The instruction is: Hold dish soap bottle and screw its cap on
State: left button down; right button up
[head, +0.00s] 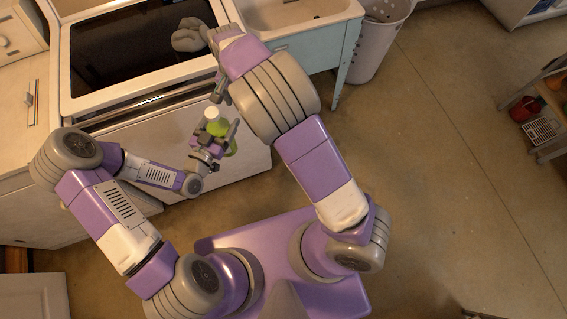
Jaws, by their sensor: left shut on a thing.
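A green dish soap bottle (218,129) is in the head view, just in front of the white cabinet front. My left gripper (222,134) is shut on the bottle, with its dark fingers around the green body. A white cap-like piece (211,113) shows at the upper end of the bottle; I cannot tell whether it is seated or only resting there. My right gripper (219,91) is just above this white piece, seemingly apart from it. Its fingers are small and partly hidden by its own wrist, so its opening is unclear.
A stove-like unit with a dark top (130,55) stands behind the bottle. A sink (295,12) and a pale laundry basket (376,40) are further right.

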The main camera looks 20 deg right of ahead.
jog(key=s+d+f+n+y, duration=0.1)
jog(key=s+d+f, duration=0.35)
jog(key=f, duration=0.55)
jog(key=s+d+f+n, duration=0.1)
jog(key=s+d+f, duration=0.35)
jog(key=f, duration=0.45)
pick_arm(q)
jog(key=shift+r, duration=0.1)
pick_arm(e)
jog(key=s+a+f+y, duration=0.1)
jog(key=s+f, duration=0.1)
jog(key=s, duration=0.4)
jog(key=s+a+f+n+t+y, duration=0.1)
jog(key=s+a+f+y, duration=0.1)
jog(key=s, duration=0.4)
jog(key=shift+s+f, duration=0.3)
jog(key=shift+s, duration=0.1)
